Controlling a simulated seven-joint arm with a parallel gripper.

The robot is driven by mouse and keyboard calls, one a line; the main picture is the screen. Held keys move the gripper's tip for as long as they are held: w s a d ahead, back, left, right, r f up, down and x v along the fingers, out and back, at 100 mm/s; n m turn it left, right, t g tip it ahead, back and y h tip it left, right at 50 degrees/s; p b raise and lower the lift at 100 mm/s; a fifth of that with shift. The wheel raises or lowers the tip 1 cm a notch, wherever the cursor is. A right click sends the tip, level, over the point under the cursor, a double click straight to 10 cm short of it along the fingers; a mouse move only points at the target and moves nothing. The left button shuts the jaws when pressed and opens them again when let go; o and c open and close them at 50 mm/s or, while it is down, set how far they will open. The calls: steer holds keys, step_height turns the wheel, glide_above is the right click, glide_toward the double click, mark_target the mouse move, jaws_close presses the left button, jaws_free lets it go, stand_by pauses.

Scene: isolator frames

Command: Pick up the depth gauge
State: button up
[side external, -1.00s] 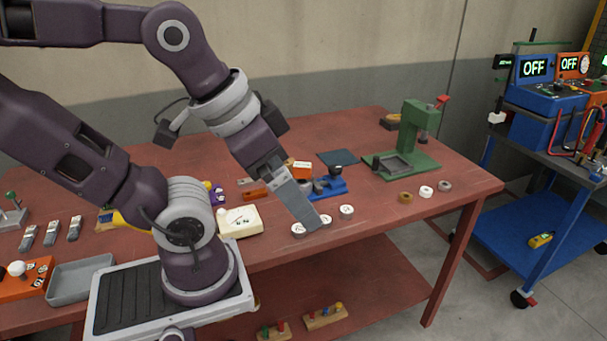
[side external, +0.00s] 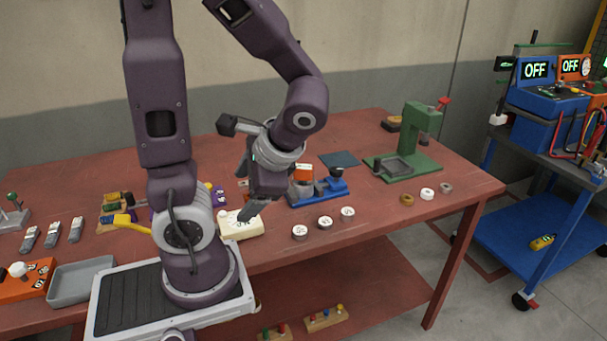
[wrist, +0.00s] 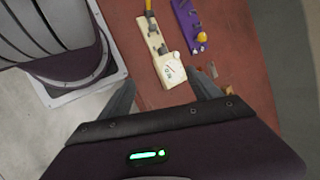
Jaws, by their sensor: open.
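A cream block with a white dial face (side external: 240,222) lies near the table's front edge. It may be the depth gauge, but I cannot tell for sure. It also shows in the wrist view (wrist: 171,70), ahead of and between my fingers, with dark parts on its long body. My gripper (side external: 250,208) is open and empty, pointing down above the cream block in the side view. In the wrist view both fingers of my gripper (wrist: 163,88) stand wide apart. The arm hides part of the table behind the block.
A purple board with a yellow knob (wrist: 190,25) lies beside the cream block. A blue fixture (side external: 322,188) and several round white-topped pieces (side external: 325,222) are to the right. A green press (side external: 408,150) stands farther right. A grey tray (side external: 80,278) is at left. The right front tabletop is mostly clear.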

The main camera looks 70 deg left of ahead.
mark_target(303, 170)
steer(key=w+a+m+g+y, duration=0.1)
steer(key=w+a+m+y, duration=0.3)
steer(key=a+m+y, duration=0.5)
steer(key=w+a+f+m+t, duration=0.2)
steer(key=w+f+m+t, duration=0.2)
steer(key=w+a+f+m+t, duration=0.2)
steer(key=w+f+m+t, duration=0.2)
steer(key=w+m+t, duration=0.1)
steer(key=w+a+f+m+t, duration=0.2)
steer(key=w+f+m+t, duration=0.2)
steer(key=shift+w+m, duration=0.2)
steer(key=shift+m, duration=0.1)
steer(key=x, duration=0.6)
steer(key=shift+s+a+r, duration=0.25)
steer(key=shift+s+a, duration=0.05)
steer(key=shift+a, duration=0.1)
steer(key=shift+w+a, duration=0.1)
steer(key=shift+a, duration=0.05)
jaws_close()
